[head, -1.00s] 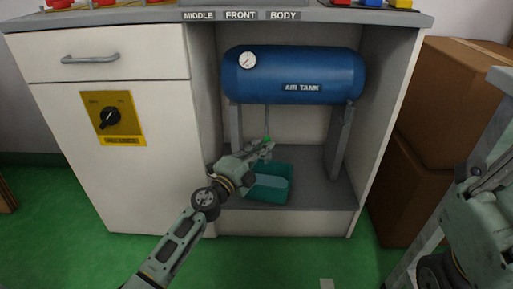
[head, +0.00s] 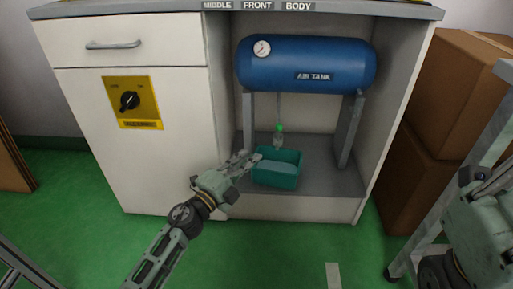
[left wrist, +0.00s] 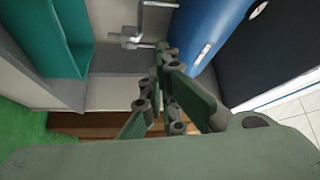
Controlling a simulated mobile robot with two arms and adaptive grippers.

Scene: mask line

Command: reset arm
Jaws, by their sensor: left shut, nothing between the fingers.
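My left gripper (head: 250,160) reaches in from the lower left in the head view, in front of the open shelf bay. Its fingers are shut with nothing between them, at the left of the teal bin (head: 276,182). In the left wrist view the fingers (left wrist: 165,60) are together, with the teal bin (left wrist: 45,35) at the upper left and the blue air tank (left wrist: 210,35) at the upper right. My right arm shows at the right edge of the head view, but its fingers are out of the picture.
The blue air tank (head: 305,64) stands on grey supports above the bin. The white cabinet (head: 150,170) has a yellow switch plate (head: 150,105). Brown boxes (head: 425,150) stand at the right. Green floor (head: 270,255) is clear in front.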

